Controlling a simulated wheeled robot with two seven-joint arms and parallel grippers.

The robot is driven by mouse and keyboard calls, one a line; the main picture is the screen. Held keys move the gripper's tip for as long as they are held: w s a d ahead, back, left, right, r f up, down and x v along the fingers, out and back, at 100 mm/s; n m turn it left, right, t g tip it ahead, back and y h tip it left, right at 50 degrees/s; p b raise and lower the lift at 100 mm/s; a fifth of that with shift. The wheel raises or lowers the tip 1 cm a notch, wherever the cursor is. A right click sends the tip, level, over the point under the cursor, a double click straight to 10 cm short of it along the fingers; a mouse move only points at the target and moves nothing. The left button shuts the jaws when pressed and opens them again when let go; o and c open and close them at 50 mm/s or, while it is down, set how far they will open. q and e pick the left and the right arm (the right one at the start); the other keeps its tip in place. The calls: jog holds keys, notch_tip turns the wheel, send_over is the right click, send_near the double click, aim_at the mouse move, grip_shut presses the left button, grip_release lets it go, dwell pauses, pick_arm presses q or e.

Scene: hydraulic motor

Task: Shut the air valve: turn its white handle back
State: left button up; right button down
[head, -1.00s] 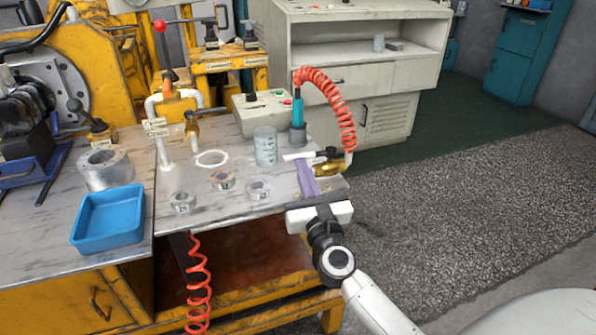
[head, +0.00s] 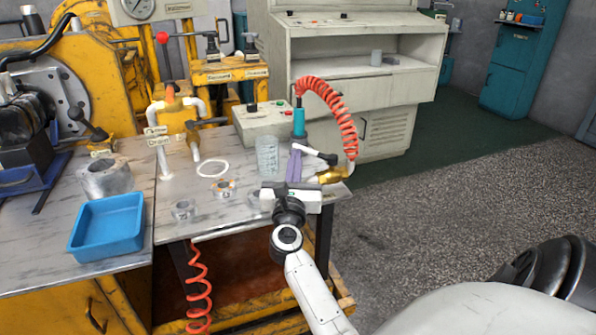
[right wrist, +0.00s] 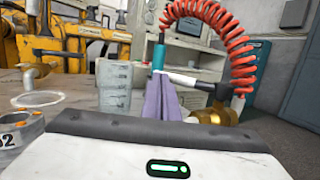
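The air valve has a brass body (head: 333,176) at the right edge of the bench, and it also shows in the right wrist view (right wrist: 213,116). Its white handle (head: 309,151) with a black hub points left and slightly back; in the right wrist view the handle (right wrist: 192,79) shows right of my fingertips. My right gripper (head: 295,151) reaches over the bench's front edge. Its purple fingers lie close together, tips at the handle's free end; the wrist view shows them (right wrist: 164,80) overlapping that end. Exact contact is hidden. My left gripper is not in view.
A red coiled hose (head: 335,105) arches over the valve from a teal fitting (head: 299,123). A clear beaker (head: 267,155) stands just left of my fingers. Numbered metal rings (head: 224,188) and a blue bin (head: 108,225) are further left. Right of the bench is open floor.

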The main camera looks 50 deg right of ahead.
jog(key=shift+w+d, duration=0.4)
jog(key=shift+d, duration=0.2)
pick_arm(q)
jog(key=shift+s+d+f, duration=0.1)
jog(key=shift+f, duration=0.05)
pick_arm(e)
jog(key=shift+w+d, duration=0.15)
jog(key=shift+d, duration=0.25)
jog(key=shift+r, duration=0.1)
